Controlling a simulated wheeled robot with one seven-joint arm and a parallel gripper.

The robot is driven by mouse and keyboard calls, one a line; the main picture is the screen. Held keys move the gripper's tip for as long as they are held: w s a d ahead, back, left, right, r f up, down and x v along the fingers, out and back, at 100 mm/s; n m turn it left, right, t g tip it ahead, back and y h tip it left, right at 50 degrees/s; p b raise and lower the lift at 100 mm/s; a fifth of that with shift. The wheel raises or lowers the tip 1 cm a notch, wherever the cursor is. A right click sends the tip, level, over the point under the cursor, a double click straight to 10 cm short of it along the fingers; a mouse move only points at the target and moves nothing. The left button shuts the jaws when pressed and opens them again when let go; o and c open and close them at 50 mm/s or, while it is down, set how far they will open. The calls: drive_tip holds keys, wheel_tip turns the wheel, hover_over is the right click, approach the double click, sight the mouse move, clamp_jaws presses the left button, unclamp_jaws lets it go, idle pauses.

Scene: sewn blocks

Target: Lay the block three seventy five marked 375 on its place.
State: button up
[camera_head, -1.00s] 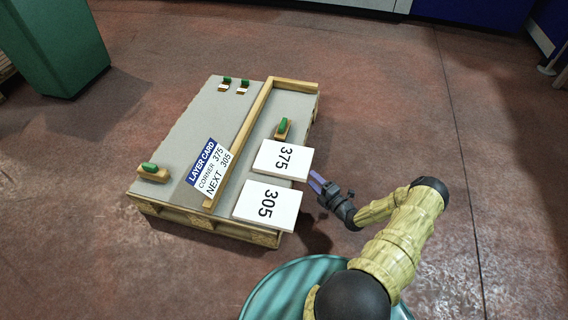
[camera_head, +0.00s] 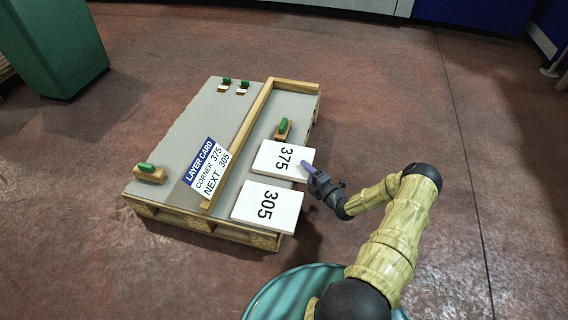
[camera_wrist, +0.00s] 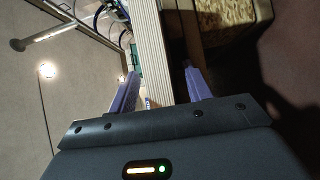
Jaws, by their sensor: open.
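The block marked 375 (camera_head: 278,158) is a flat white-topped slab at the right side of the pallet, beside the white block marked 305 (camera_head: 262,214). My gripper (camera_head: 307,167) is at the right edge of the 375 block, fingers pointing at it. In the wrist view a layered pale edge (camera_wrist: 163,50), apparently that of the 375 block, stands between the two purple fingers of my gripper (camera_wrist: 160,88). The fingers are open, with a gap visible on the left; contact on the right is unclear. A layer card (camera_head: 204,168) reads CORNER 375, NEXT 305.
The pallet (camera_head: 262,240) has a grey top with an L-shaped wooden rail (camera_head: 250,122). Green-topped wooden pieces stand at its left (camera_head: 149,172) and right (camera_head: 283,128); two small green-and-white pieces (camera_head: 226,85) are at the back. A green cabinet (camera_head: 55,45) stands back left. The floor on the right is clear.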

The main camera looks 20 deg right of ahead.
idle(0.4)
clamp_jaws()
drive_tip(key=shift+r, duration=0.1)
wheel_tip(320, 180, up, 10)
drive_tip(key=p, duration=0.7)
idle(0.5)
